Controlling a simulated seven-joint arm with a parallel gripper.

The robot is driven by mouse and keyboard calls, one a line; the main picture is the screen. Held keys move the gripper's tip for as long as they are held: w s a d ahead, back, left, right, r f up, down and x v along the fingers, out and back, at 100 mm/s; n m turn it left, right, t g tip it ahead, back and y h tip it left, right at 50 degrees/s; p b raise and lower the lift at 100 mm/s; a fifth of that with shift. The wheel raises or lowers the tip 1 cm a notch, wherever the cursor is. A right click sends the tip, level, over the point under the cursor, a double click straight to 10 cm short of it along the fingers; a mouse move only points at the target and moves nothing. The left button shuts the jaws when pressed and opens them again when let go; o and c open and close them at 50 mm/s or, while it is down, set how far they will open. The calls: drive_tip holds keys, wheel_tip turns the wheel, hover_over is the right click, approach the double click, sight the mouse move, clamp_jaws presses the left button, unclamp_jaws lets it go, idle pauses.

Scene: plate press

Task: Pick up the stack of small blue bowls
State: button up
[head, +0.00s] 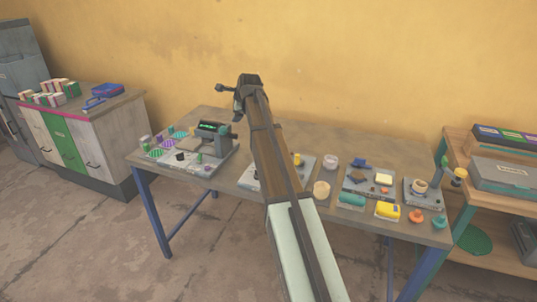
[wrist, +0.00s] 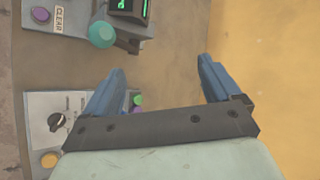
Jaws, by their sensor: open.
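I cannot make out a stack of small blue bowls for certain in either view. A small dark blue item (head: 361,163) lies on a grey panel right of the table's middle, too small to identify. My gripper (wrist: 162,68) is open and empty in the wrist view, its two blue fingers wide apart. In the head view my arm crosses the middle of the table, and its end stands over the back edge. The arm hides part of the table's middle.
A device with a green display (head: 210,128) stands on the table (head: 313,128) at left. Cups, yellow blocks and panels fill its right half. A cabinet (head: 100,135) stands at left, a wooden shelf unit (head: 480,205) at right. The wall is close behind.

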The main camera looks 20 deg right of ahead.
drive_tip(key=s+d+f+n+g, duration=0.1)
drive_tip(key=s+d+f+g, duration=0.5)
drive_tip(key=d+f+g, duration=0.4)
drive_tip(key=shift+t, duration=0.4)
drive_tip(key=f, duration=0.2)
drive_tip(key=d+f, duration=0.1)
drive_tip(key=f, duration=0.2)
drive_tip(key=shift+w+f, duration=0.15)
drive_tip(key=shift+f, duration=0.2)
drive_tip(key=shift+a+f, duration=0.2)
drive_tip(key=shift+f, duration=1.1)
drive_tip(key=shift+a+f, duration=0.2)
drive_tip(key=shift+f, duration=1.1)
drive_tip(key=c, duration=1.1)
drive_tip(key=shift+r, duration=0.2)
